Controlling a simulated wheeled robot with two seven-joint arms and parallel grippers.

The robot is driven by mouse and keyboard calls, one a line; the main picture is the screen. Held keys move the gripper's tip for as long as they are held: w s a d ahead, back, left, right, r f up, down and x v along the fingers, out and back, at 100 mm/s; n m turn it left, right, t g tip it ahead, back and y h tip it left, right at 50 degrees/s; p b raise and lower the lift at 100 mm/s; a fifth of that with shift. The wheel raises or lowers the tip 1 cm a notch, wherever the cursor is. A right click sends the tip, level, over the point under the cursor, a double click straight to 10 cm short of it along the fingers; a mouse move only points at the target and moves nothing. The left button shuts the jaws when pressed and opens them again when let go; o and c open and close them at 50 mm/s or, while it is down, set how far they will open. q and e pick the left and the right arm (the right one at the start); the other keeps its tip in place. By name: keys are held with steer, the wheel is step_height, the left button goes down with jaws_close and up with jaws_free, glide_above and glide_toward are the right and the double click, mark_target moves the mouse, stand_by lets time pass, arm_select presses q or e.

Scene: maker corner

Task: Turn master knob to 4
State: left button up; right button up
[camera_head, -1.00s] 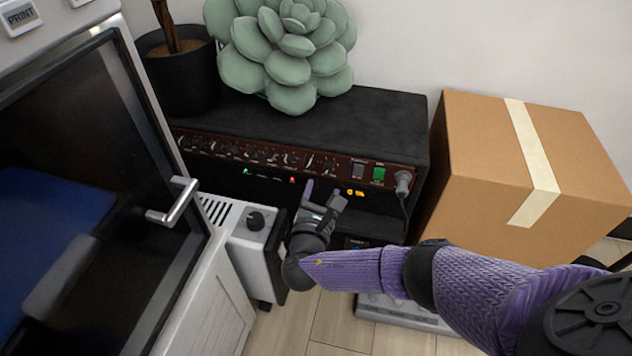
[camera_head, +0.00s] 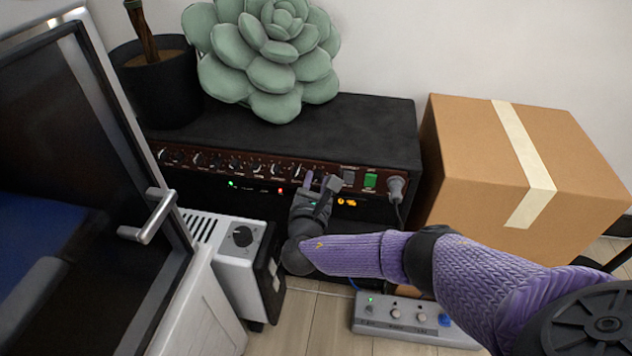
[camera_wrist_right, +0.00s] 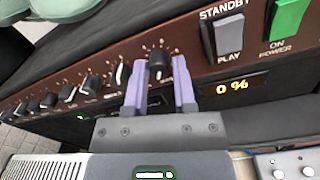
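The black amplifier (camera_head: 300,130) has a dark red front panel with a row of knobs. In the right wrist view, the rightmost knob (camera_wrist_right: 159,62), black with a pale pointer line, sits between my right gripper's fingertips (camera_wrist_right: 158,66). The fingers are apart on either side of it; firm contact is not clear. Its label is hidden, so I cannot confirm it is the master knob. In the head view, my right gripper (camera_head: 320,181) is at the panel's right part. My left gripper is not in view.
Right of the knob are a standby switch (camera_wrist_right: 222,37) and a green power switch (camera_wrist_right: 288,18). A plug with a cable (camera_head: 396,188) is at the panel's right end. A cardboard box (camera_head: 470,165) stands at right. A white machine (camera_head: 235,240) and a pedal unit (camera_head: 400,318) are below.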

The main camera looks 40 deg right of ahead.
jaws_close()
steer(key=shift+m, duration=0.3)
